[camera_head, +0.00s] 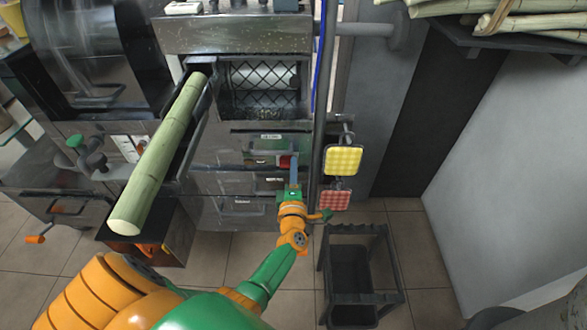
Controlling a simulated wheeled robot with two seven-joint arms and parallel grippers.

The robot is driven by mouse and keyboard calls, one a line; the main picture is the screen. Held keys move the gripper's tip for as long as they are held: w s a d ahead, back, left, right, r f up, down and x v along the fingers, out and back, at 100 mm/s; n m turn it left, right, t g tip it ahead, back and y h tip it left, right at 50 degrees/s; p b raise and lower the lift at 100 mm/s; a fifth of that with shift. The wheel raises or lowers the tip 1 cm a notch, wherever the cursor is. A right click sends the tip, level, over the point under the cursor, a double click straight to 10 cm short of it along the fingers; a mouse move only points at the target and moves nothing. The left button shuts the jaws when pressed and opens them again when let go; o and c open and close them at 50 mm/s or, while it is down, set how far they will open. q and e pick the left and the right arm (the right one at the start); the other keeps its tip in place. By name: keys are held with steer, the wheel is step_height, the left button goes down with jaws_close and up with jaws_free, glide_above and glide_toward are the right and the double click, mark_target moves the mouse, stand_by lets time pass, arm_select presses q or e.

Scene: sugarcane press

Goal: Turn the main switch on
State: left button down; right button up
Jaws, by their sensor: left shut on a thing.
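The press (225,185) is a grey metal machine with a meshed opening and several front panels. The main switch (285,161), a small red part, sits on the panel below the mesh. My left gripper (295,167) reaches up to it from below, with its narrow fingers at the red part's right side. The gripper is shut on the switch, though the fingers hide part of it and its position cannot be read. My right gripper is not in view.
A thick green cane (158,160) slopes out of the press on the left. Yellow (343,160) and red (335,201) pads hang at the right, beside a vertical pole. A dark open-topped stand (360,275) is on the tiled floor. Canes (500,15) lie on a shelf top right.

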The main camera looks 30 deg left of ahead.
arm_select(q)
steer(key=c, duration=0.8)
jaws_free()
steer(key=p+v, duration=0.1)
steer(key=v, duration=0.6)
